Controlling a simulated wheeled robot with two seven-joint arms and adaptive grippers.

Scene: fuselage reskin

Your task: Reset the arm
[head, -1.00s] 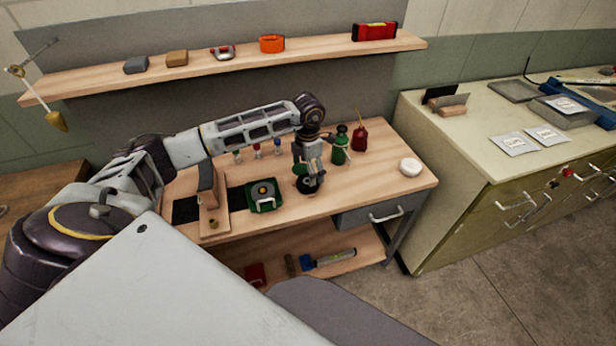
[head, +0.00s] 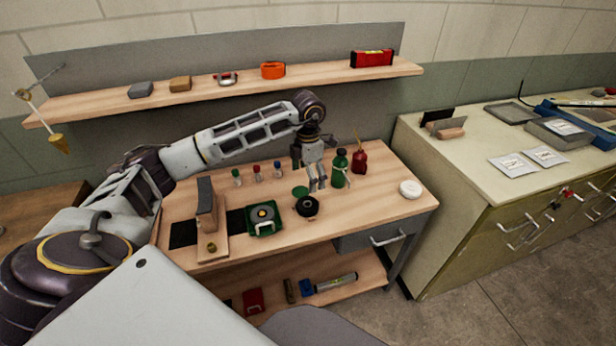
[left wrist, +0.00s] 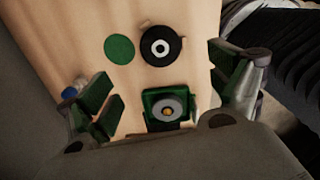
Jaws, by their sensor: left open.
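My left arm reaches in from the left over the wooden workbench (head: 375,205). My left gripper (head: 318,184) is open and empty, pointing down above the bench. Just below it in the head view stands a black round object (head: 306,207), apart from the fingers. In the left wrist view the fingers (left wrist: 172,100) are spread wide. Between and beyond them show the black ring-shaped object (left wrist: 161,46), a green disc (left wrist: 119,49) and a green square tray (left wrist: 165,107) with a round grey part. My right gripper is not in view.
A green bottle (head: 339,170) and a red can (head: 359,158) stand close to the left gripper. A wooden stand (head: 207,222) is on the bench's left. A shelf (head: 320,76) with several objects runs above. A cabinet (head: 470,190) stands at right. The bench's right front is fairly clear.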

